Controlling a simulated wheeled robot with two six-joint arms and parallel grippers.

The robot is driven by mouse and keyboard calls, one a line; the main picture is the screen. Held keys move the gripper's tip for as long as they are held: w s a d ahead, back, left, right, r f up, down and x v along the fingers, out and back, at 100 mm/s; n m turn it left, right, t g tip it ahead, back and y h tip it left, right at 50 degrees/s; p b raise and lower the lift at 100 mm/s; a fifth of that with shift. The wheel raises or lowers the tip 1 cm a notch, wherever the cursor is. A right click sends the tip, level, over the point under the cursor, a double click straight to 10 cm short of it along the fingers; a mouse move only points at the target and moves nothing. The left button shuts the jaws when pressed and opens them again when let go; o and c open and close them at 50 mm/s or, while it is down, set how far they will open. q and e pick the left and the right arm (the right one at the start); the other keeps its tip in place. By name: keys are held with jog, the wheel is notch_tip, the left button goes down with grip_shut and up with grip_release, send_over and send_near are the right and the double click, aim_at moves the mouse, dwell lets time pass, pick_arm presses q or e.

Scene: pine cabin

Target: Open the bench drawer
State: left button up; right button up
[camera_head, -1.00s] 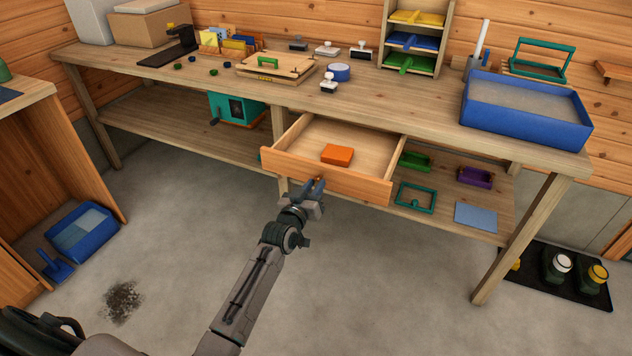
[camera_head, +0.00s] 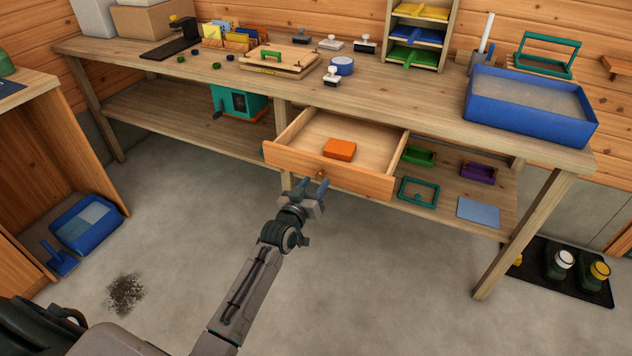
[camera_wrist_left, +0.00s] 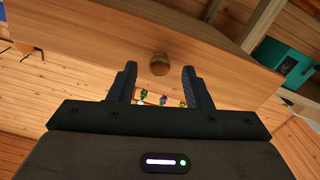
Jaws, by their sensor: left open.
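The bench drawer (camera_head: 365,179) is pulled out from under the bench top, with an orange block (camera_head: 340,149) lying inside. Its small round wooden knob (camera_head: 321,174) is on the middle of the front. My left gripper (camera_head: 315,187) is open just in front of the drawer front, below and close to the knob. In the left wrist view the knob (camera_wrist_left: 160,64) shows between and beyond the open fingertips (camera_wrist_left: 160,75), with a gap around it. The drawer front (camera_wrist_left: 150,40) spans that view. My right gripper is not in view.
The wooden bench (camera_head: 430,108) carries a blue tray (camera_head: 530,105) at right and stamps in the middle. Its lower shelf holds a teal box (camera_head: 238,103), a green frame (camera_head: 418,192) and a purple tray (camera_head: 478,172). Floor in front of the drawer is clear.

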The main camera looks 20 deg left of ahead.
pick_arm(q)
jog(key=s+p, duration=0.1)
jog(key=s, duration=0.8)
jog(key=shift+s+a, duration=0.2)
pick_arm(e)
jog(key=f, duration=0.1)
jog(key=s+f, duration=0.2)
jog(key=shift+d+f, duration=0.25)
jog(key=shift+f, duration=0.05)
